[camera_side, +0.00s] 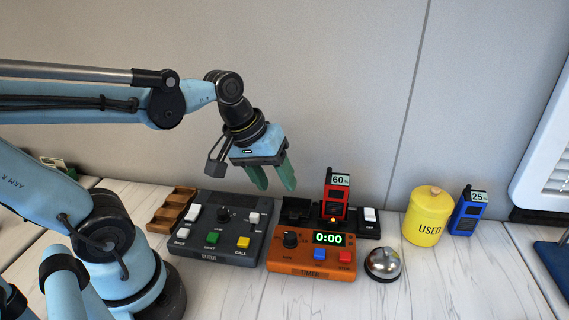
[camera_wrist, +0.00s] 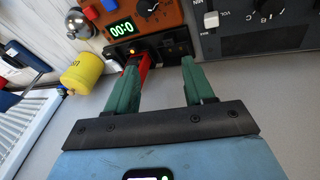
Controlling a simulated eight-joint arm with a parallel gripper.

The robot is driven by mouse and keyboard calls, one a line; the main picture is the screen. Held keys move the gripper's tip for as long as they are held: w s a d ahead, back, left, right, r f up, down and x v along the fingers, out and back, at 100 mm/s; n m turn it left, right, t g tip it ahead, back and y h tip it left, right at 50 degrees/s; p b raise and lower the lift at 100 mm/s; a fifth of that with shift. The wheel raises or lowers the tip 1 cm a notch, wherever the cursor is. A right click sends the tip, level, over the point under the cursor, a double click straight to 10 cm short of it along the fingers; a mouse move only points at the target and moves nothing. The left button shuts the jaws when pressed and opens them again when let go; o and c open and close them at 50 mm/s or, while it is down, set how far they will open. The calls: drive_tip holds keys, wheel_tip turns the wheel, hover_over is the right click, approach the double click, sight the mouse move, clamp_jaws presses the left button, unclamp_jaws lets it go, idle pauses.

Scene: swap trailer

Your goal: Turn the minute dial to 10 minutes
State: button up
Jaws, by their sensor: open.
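The minute dial (camera_side: 291,239) is a black knob at the left of the orange timer box (camera_side: 296,267). The timer's green display (camera_side: 328,239) reads 0:00. In the wrist view the dial (camera_wrist: 148,5) shows at the top edge, partly cut off, on the timer box (camera_wrist: 168,17), with the display (camera_wrist: 121,29) beside it. My gripper (camera_side: 275,188) is open and empty, above and behind the timer and the grey panel, apart from both. Its green fingers also show in the wrist view (camera_wrist: 157,68). The dial's exact pointer angle is too small to tell.
A dark grey panel (camera_side: 205,253) with buttons and a knob stands left of the timer. A black charger (camera_side: 367,230) holding a red device (camera_side: 335,197) stands behind it. A bell (camera_side: 383,264), a yellow canister (camera_side: 428,215) and a blue device (camera_side: 469,212) stand right. The front table is clear.

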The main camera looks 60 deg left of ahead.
sight(290, 234)
drive_tip(key=shift+w+d+f+n+g+h, duration=0.1)
drive_tip(key=shift+d+f+n+g+h, duration=0.55)
drive_tip(key=shift+f+n, duration=1.1)
drive_tip(key=shift+d+f+n+g+h, duration=0.5)
drive_tip(key=shift+d+f+n+g, duration=0.3)
drive_tip(key=shift+f+n, duration=0.9)
drive_tip(key=shift+w+d+f+n+g+h, duration=0.1)
drive_tip(key=shift+d+f+n+g+h, duration=0.6)
drive_tip(key=shift+f+n, duration=1.05)
drive_tip(key=shift+d+r+n, duration=0.1)
drive_tip(key=shift+r+n, duration=0.3)
drive_tip(key=shift+r, duration=0.05)
clamp_jaws()
